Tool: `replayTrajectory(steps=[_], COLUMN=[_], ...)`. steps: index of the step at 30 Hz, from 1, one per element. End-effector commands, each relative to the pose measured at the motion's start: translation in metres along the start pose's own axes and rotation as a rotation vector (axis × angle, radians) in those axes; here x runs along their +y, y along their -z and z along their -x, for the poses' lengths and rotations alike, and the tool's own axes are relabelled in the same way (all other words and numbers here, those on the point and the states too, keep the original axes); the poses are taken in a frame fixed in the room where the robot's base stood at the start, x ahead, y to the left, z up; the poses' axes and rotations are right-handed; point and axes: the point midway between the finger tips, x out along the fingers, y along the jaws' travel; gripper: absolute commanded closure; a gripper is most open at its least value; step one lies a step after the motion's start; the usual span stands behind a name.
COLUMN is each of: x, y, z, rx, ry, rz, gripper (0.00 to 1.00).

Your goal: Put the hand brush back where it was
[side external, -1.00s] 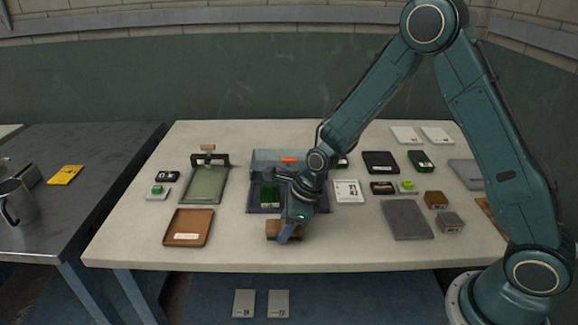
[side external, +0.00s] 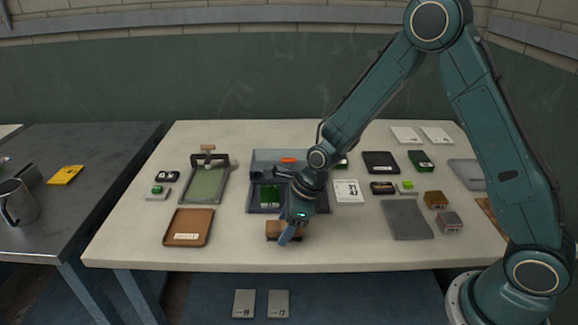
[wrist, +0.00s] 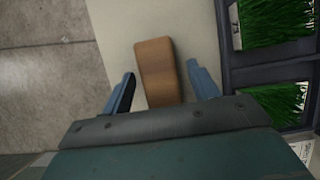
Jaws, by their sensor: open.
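The hand brush (side external: 277,229) shows as a brown wooden block on the pale table near its front edge. Its wooden top also shows in the wrist view (wrist: 156,72), between my two blue fingers. My gripper (side external: 289,236) is low over the brush, pointing down, and hides part of it in the side view. In the wrist view my gripper (wrist: 161,72) is open, with a gap between each finger and the wood. The bristles are hidden.
A dark tray (side external: 252,206) with green turf lies just behind the brush. A brown tray (side external: 188,222) is to the left and a grey slab (side external: 407,219) to the right. The table's front edge is close by. Bare tabletop (side external: 345,240) lies right of the brush.

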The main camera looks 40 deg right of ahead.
Motion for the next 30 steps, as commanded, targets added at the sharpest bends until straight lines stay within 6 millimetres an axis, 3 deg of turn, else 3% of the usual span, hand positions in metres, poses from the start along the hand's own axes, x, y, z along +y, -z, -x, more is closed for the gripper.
replayTrajectory(steps=[22,30], x=[-0.001,0.0], y=[0.0,0.0], z=[0.09,0.112], rx=[-0.003,-0.002], ry=[0.003,0.0], rz=[-0.001,-0.001], gripper=[0.4,0.4])
